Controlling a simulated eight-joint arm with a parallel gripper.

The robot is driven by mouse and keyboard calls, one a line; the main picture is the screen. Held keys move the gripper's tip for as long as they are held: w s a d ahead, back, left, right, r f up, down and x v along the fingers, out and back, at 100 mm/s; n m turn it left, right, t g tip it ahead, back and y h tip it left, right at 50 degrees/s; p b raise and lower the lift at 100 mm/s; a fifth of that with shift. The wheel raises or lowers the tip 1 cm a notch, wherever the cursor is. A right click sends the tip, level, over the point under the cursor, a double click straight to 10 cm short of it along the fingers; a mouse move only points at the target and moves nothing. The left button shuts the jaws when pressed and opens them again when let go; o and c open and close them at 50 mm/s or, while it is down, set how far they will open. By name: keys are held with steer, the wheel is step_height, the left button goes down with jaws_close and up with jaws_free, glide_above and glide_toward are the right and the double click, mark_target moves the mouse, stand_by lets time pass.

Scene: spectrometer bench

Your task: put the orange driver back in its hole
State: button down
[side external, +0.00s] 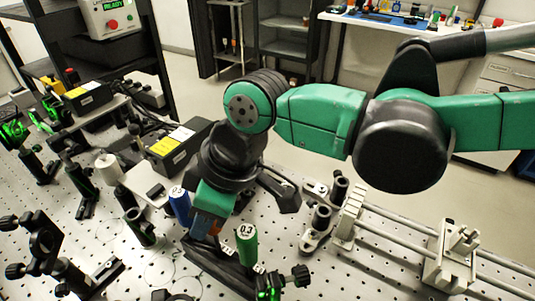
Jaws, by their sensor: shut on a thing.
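My gripper (207,226) points down over the perforated bench, left of the picture's middle. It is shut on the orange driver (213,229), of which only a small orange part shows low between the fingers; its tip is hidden. A black driver rack (222,266) lies just below and in front of the gripper. A green driver marked 0.3 (247,247) stands upright in the rack, right of the gripper. A blue driver (180,205) stands close on the gripper's left. The empty hole cannot be made out from here.
Black optical mounts (42,240) crowd the left of the bench. A black box with a yellow label (178,147) stands behind the gripper. Posts (320,220) and a rail with carriages (447,255) lie to the right. The front right of the bench is clearer.

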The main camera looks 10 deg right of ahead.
steer(key=shift+f, duration=0.15)
stand_by(0.3)
steer(key=shift+f, duration=1)
steer(key=shift+f, duration=0.15)
steer(key=c, duration=0.5)
jaws_free()
steer(key=shift+v, duration=2.85)
